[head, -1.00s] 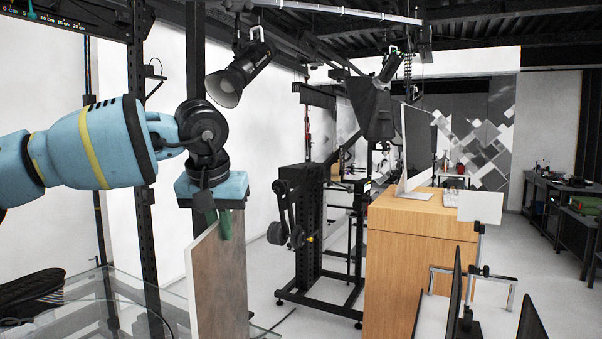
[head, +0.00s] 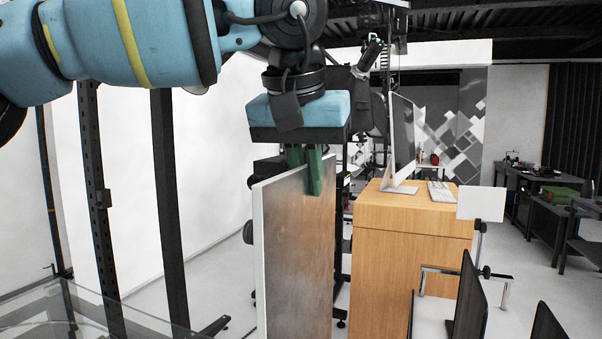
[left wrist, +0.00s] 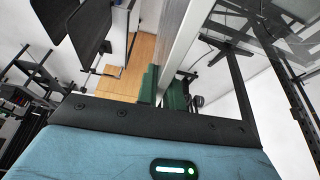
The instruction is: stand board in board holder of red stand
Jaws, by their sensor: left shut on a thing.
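The board (head: 296,262) is a tall flat panel with a brown-grey face and a pale edge. It hangs upright below my left gripper (head: 306,174) in the head view. The green fingers are shut on its top edge. In the left wrist view the board (left wrist: 186,42) runs up from between the green fingers. Its lower end is cut off by the frame in the head view. I do not see the red stand or its board holder. My right gripper is not in view.
A wooden cabinet (head: 412,245) with a monitor (head: 403,143) stands right of the board. A small white panel (head: 481,203) on a post and dark upright panels (head: 468,300) are farther right. A glass surface (head: 60,312) lies at the lower left.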

